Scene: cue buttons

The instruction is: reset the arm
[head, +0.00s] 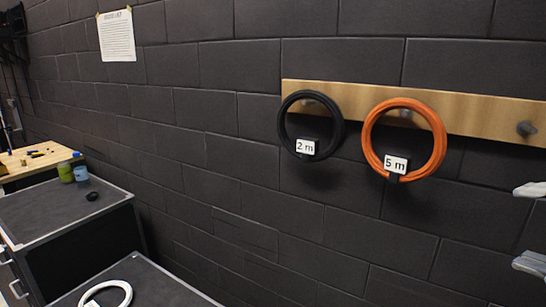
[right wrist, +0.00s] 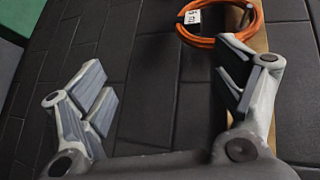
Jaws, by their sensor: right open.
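My right gripper (head: 529,226) is at the right edge of the head view, with its fingers parted and only the tips showing. In the right wrist view, my right gripper (right wrist: 165,78) is open, with nothing between its fingers. An orange coil (head: 440,135) labelled 5 m hangs on the wall board, left of and above the gripper. Part of the orange coil (right wrist: 200,41) also shows beyond the right-hand finger in the wrist view; I cannot tell the exact gap. A black coil (head: 340,124) labelled 2 m hangs to its left. My left gripper is not in view.
The wooden board (head: 470,112) has a bare peg (head: 526,128) at its right end. A white ring (head: 122,287) lies on a dark surface at the bottom. Green (head: 65,173) and blue (head: 81,173) containers stand on a cabinet (head: 40,212). A paper sheet (head: 116,36) hangs on the dark wall.

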